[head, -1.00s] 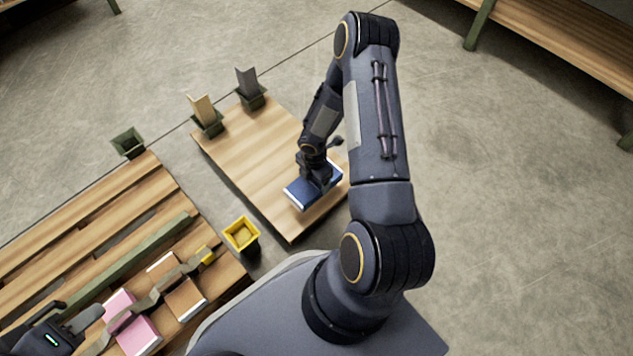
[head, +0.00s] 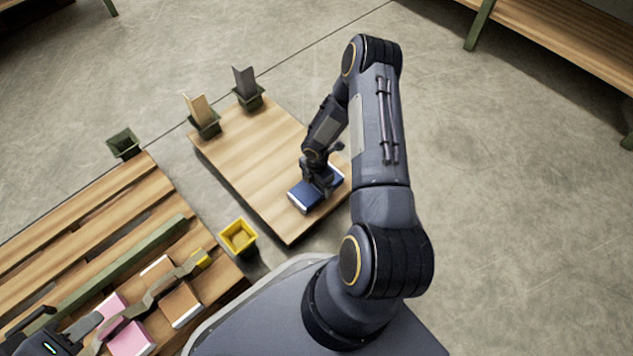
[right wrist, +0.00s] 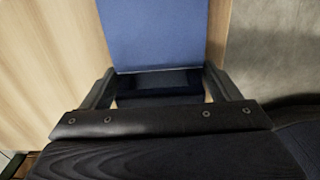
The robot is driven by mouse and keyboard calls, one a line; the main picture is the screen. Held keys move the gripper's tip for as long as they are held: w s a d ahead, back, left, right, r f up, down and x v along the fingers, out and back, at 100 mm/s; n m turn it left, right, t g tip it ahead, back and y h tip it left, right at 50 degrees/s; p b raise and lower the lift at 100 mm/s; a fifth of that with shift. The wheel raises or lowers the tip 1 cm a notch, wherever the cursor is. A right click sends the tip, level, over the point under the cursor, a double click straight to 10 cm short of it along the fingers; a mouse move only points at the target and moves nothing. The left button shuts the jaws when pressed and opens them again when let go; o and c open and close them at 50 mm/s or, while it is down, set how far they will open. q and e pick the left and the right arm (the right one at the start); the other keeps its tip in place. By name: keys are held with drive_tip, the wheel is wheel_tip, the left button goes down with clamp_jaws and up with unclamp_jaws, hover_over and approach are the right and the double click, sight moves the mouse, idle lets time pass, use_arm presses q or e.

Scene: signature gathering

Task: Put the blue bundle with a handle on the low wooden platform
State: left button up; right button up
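The blue bundle (head: 304,199) lies on, or just over, the low wooden platform (head: 245,150) at its near right edge. It looks flat; any small gap beneath cannot be seen. My right gripper (head: 318,182) points down over its middle. In the right wrist view the blue bundle (right wrist: 155,35) stretches away, and the two fingers of my right gripper (right wrist: 160,78) press against both ends of its dark handle. My left gripper (head: 58,322) is at the lower left, fingers apart, partly cut off by the frame, beside a pink bundle (head: 130,340).
A slatted pallet (head: 95,215) at left carries an orange-brown bundle (head: 181,304). A yellow bin (head: 238,236) stands between pallet and platform. Two holders with upright boards (head: 200,112) stand at the platform's far edge. Open floor lies right; a bench (head: 570,50) is at upper right.

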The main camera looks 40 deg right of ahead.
drive_tip(key=shift+o, duration=1.4)
drive_tip(key=shift+r, duration=0.15)
wheel_tip(320, 180, up, 12)
drive_tip(key=p, duration=0.5)
drive_tip(key=shift+p, duration=0.3)
wheel_tip(320, 180, up, 22)
drive_tip(key=s+a+m+t, duration=0.2)
drive_tip(key=m, duration=0.7)
drive_tip(key=s+a+r+m+t+y, duration=0.3)
drive_tip(key=s+a+r+m, duration=0.8)
drive_tip(key=s, duration=0.5)
wheel_tip(320, 180, up, 3)
drive_tip(key=shift+a+r+m+t+y, duration=0.1)
drive_tip(key=shift+a+m+t+y, duration=0.25)
drive_tip(key=shift+a, duration=0.65)
